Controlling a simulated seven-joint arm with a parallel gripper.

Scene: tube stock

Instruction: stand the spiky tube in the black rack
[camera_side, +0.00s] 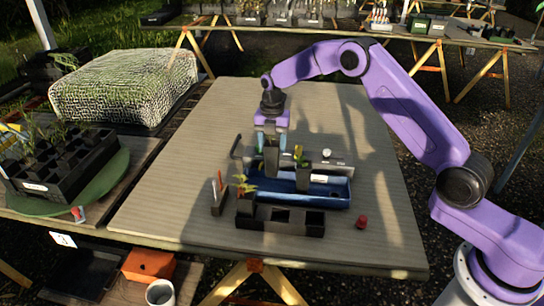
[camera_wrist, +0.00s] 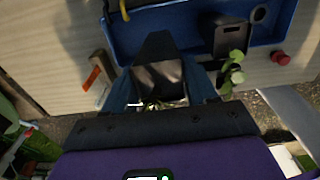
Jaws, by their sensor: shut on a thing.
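My gripper (camera_side: 271,142) is shut on a dark tube (camera_side: 271,160), held upright over the left part of the blue tray. Whether its lower end touches the tray is unclear. In the wrist view the held tube (camera_wrist: 157,74) is between the fingers, with thin green-white leaves (camera_wrist: 160,104) by its mouth, partly hidden by my gripper. The black rack (camera_side: 285,226) stands in front of the tray, with open cells in its middle and right. A black tube with a leafy plant (camera_side: 245,188) is at its left end. I cannot make out the rack in the wrist view.
A small box with an orange-red tag (camera_side: 218,200) stands left of the rack. A red knob-like piece (camera_side: 361,222) lies to the right. The table's left side is clear.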

